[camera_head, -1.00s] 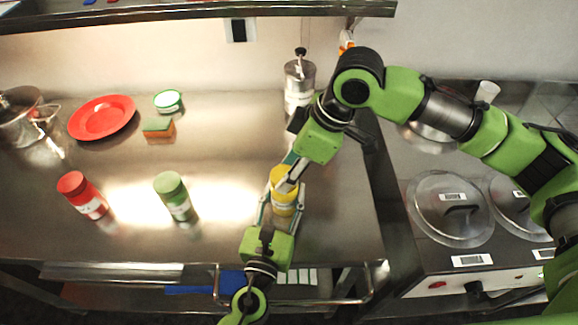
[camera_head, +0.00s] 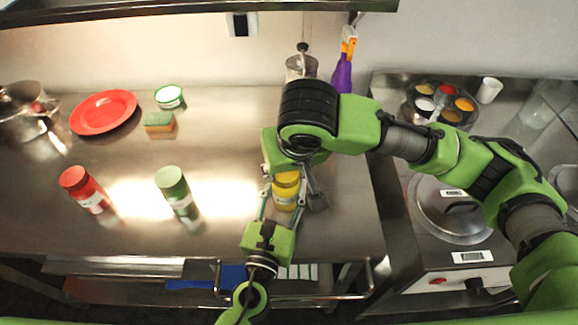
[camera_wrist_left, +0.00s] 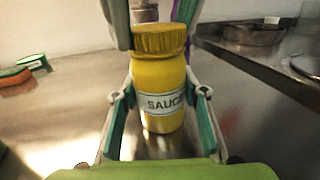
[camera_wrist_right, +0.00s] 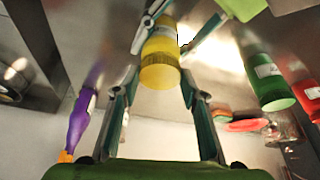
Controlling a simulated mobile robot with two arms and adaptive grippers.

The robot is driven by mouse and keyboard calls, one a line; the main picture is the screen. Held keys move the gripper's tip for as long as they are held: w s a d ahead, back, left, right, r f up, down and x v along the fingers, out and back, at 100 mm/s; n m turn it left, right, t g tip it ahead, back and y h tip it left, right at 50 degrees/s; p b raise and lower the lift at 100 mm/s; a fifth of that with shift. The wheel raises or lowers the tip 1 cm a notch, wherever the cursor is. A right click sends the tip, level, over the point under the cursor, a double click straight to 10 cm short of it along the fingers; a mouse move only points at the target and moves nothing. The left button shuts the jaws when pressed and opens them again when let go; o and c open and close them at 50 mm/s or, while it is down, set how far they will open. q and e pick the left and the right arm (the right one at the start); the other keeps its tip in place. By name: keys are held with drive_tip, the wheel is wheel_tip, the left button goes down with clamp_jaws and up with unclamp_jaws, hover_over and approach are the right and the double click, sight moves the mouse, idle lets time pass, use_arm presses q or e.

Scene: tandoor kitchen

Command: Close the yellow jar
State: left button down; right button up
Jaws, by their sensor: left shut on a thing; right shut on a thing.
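The yellow jar (camera_head: 285,193) stands upright on the steel counter; its SAUCE label shows in the left wrist view (camera_wrist_left: 160,100). The yellow ribbed lid (camera_wrist_left: 160,39) sits on top of the jar; I cannot tell how tightly it is seated. My left gripper (camera_head: 283,198) comes from the front and is shut on the jar body, a finger on each side. My right gripper (camera_wrist_right: 160,77) is above the jar, shut on the lid. In the head view my right arm hides part of the lid and the right fingertips.
A green bottle (camera_head: 176,190) and a red bottle (camera_head: 84,189) stand to the left. Behind them are a sponge (camera_head: 159,122), a red plate (camera_head: 103,112) and a green-rimmed tub (camera_head: 169,97). A purple bottle (camera_head: 342,75) stands at the back right.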

drive_tip(key=m+h, duration=0.1)
drive_tip(key=m, duration=0.2)
drive_tip(key=a+m+h, duration=0.1)
drive_tip(key=m, duration=0.1)
drive_tip(key=shift+r+m, duration=0.1)
drive_tip(key=shift+m, duration=0.3)
drive_tip(key=m+h, duration=0.1)
drive_tip(key=m, duration=0.1)
drive_tip(key=m+h, duration=0.1)
drive_tip(key=m, duration=0.1)
drive_tip(key=shift+w+m+g, duration=0.15)
drive_tip(key=shift+m+g, duration=0.15)
drive_tip(key=m+g, duration=0.1)
drive_tip(key=m, duration=0.2)
drive_tip(key=m+h, duration=0.1)
drive_tip(key=m, duration=0.2)
drive_tip(key=shift+w+a+g, duration=0.2)
drive_tip(key=shift+g, duration=0.2)
drive_tip(key=m+g, duration=0.1)
drive_tip(key=m, duration=0.1)
drive_tip(key=m+g, duration=0.1)
drive_tip(key=m, duration=0.2)
drive_tip(key=shift+w+m+h, duration=0.2)
drive_tip(key=shift+m+h, duration=0.1)
drive_tip(key=shift+h, duration=0.1)
drive_tip(key=o, duration=0.7)
